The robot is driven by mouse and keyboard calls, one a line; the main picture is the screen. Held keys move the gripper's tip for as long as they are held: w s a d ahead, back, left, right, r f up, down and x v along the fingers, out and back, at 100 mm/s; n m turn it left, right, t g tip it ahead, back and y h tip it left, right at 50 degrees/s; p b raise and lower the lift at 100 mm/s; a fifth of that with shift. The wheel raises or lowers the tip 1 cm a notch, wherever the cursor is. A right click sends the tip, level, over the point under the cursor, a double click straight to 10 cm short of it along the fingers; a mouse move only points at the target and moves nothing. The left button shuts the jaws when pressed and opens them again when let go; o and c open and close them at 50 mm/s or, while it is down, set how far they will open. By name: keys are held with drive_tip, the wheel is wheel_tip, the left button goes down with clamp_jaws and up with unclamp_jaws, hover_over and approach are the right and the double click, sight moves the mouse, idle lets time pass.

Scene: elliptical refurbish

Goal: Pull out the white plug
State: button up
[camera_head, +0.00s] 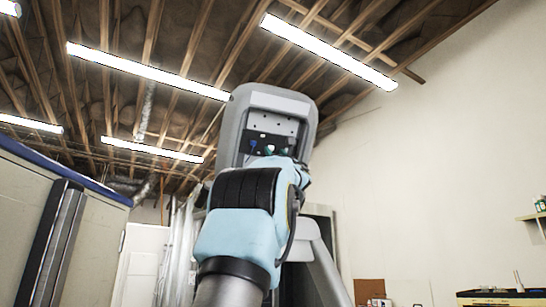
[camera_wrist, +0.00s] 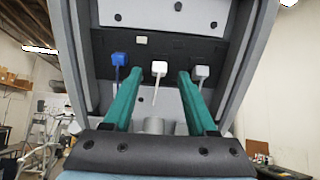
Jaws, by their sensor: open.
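In the wrist view, a white plug (camera_wrist: 159,69) sits in the dark strip of a grey machine (camera_wrist: 165,15), with a thin pale cord hanging below it. A blue plug (camera_wrist: 119,60) is left of it, and a greyish-white plug (camera_wrist: 202,72) is right of it. My gripper (camera_wrist: 159,78) is open, its two teal fingers pointing at the strip. In the picture, the fingertips lie on either side of the middle white plug; I cannot tell whether they touch it. In the head view, my arm hides the lower part of the machine (camera_head: 268,104) and most of the plugs.
A small pale block (camera_wrist: 141,40) is on the strip above the plugs. The machine's raised side edges flank the panel. In the head view, a cabinet with a blue top edge (camera_head: 70,165) stands left, a white wall (camera_head: 440,150) right.

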drive_tip(key=b+v, duration=0.4)
drive_tip(key=v, duration=0.3)
idle(0.6)
